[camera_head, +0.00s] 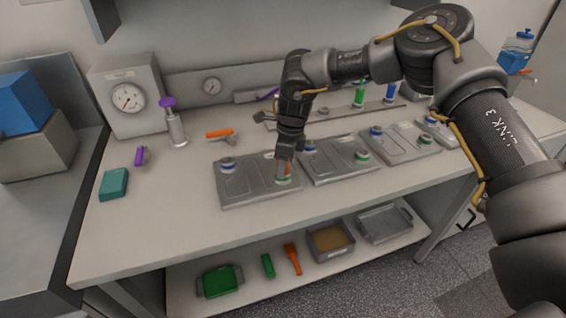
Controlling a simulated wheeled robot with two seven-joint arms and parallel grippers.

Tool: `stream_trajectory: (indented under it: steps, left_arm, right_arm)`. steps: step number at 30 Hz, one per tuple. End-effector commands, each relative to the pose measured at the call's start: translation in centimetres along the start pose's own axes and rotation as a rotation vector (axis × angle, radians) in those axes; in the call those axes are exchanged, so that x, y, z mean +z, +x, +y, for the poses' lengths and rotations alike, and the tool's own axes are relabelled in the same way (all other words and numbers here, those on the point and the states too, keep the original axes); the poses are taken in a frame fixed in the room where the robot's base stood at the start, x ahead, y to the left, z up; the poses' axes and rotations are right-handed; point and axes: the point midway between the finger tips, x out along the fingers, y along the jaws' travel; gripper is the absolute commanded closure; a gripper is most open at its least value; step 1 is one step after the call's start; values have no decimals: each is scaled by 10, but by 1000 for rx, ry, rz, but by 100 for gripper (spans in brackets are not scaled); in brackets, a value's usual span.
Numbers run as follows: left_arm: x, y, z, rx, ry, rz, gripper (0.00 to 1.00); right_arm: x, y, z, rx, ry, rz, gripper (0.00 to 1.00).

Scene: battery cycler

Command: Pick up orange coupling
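My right gripper (284,160) points down over the front-left grey plate (245,187) on the workbench. A small orange piece, likely the orange coupling (284,170), shows at its fingertips, just above a green-ringed fitting (282,181) at that plate's right side. The fingers partly hide the orange piece, and I cannot tell whether they grip it. Another orange-handled item (219,133) lies on the bench behind the plate. My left gripper is not in view.
More grey plates (345,165) with blue- and green-ringed fittings stand to the right. A gauge box (128,98), a purple-topped pump (172,122) and a teal block (114,184) are on the left. The lower shelf holds a green tray (219,281). The bench's front-left is clear.

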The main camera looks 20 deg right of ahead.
Motion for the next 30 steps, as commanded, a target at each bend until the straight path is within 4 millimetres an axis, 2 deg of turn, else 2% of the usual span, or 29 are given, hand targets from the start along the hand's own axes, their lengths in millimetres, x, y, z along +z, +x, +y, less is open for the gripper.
stream_trajectory:
  steps: [1,10,20,26,30]
  left_arm:
    - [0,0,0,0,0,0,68]
    - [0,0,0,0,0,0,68]
    - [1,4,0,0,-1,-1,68]
    - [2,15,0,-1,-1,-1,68]
    - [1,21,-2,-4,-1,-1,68]
  right_arm:
    - [0,0,0,0,0,0,59]
    - [0,-1,0,0,0,-1,97]
    - [1,-6,-1,-2,0,-2,97]
    - [6,-30,-1,-4,0,-4,97]
    - [4,-58,22,-2,-5,-5,97]
